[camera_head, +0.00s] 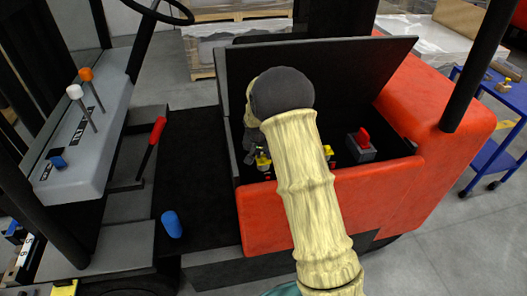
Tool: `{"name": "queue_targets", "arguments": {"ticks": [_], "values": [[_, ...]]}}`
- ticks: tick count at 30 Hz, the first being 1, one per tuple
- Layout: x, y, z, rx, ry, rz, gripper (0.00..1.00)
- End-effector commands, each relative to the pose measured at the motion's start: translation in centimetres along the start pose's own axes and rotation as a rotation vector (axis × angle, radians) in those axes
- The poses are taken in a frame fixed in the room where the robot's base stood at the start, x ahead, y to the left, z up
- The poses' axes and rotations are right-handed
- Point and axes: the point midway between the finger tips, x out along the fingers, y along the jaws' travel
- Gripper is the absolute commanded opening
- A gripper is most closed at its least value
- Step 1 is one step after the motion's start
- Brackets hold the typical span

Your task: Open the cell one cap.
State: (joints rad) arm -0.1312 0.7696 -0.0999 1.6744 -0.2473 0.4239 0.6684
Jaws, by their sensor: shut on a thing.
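The open battery compartment (400,148) lies in the orange truck body. A yellow cell cap (263,163) shows at its left side, right under my gripper (260,152). My gripper points down into the compartment and is shut on this cap; the fingertips are small and partly hidden. A second yellow cap (328,152) shows just right of my arm. My cream-sleeved arm hides the middle of the compartment, and I cannot read any cell numbers.
The black lid (345,70) stands open behind the compartment. A grey block with a red knob (362,140) sits at the compartment's right. A red-handled lever (157,131) and a blue cylinder (172,224) are left. A blue cart (505,95) stands far right.

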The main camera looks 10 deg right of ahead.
Motion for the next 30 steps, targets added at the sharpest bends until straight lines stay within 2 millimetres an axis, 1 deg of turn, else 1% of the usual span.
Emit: {"name": "queue_targets", "arguments": {"ticks": [1, 3, 21, 30], "values": [[-0.6, -0.1, -0.4, -0.001, -0.016, 0.005, 0.00], [-0.7, -0.1, -0.6, -0.005, -0.040, 0.014, 0.00], [-0.8, -0.7, -2.2, -0.044, -0.278, 0.103, 0.00], [-0.7, -0.8, -2.2, -0.049, -0.306, 0.112, 0.00]]}}
